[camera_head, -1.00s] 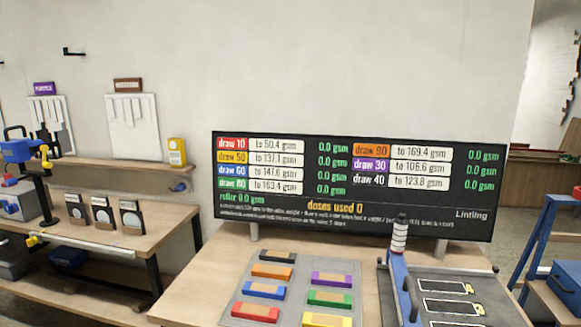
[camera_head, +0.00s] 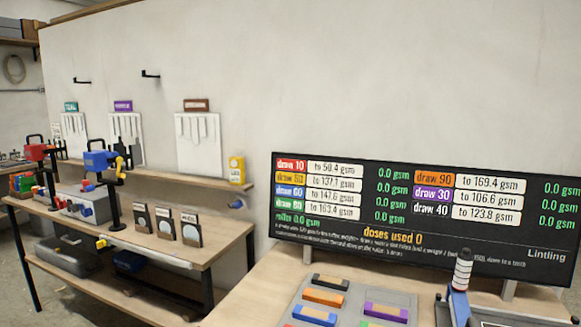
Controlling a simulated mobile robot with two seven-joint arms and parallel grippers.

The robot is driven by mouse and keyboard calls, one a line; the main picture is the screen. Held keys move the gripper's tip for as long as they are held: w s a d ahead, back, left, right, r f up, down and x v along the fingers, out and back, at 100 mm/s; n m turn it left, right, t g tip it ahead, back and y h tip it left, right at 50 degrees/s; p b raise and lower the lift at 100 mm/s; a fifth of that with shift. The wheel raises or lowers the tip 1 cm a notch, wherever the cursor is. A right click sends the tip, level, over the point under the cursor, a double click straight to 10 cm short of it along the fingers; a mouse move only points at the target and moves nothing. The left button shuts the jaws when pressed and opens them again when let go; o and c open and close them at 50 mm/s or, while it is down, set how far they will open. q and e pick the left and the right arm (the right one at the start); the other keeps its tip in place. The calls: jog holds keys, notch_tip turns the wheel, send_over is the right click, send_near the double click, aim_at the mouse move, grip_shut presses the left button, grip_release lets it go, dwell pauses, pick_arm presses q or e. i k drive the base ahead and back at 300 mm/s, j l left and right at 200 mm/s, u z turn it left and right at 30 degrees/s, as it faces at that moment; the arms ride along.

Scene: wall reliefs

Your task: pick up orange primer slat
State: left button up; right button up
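The orange slat (camera_head: 323,297) lies on a grey tray (camera_head: 357,290) on the light wooden table at the lower right. A black slat (camera_head: 331,281) lies just behind it, a blue slat (camera_head: 314,314) in front, and a purple slat (camera_head: 386,311) to its right. The nearer part of the tray is cut off by the bottom edge of the picture. Neither of my grippers shows in this view.
A black dose board (camera_head: 425,215) stands at the back of the table. A workbench (camera_head: 150,240) with clamps and small dial boxes stands at left.

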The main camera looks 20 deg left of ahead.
aim_at(321, 297)
jog(key=i+l, duration=0.25)
jog(key=i, duration=0.15)
jog(key=i+l, duration=0.2)
jog(key=i, duration=0.2)
jog(key=k, duration=0.25)
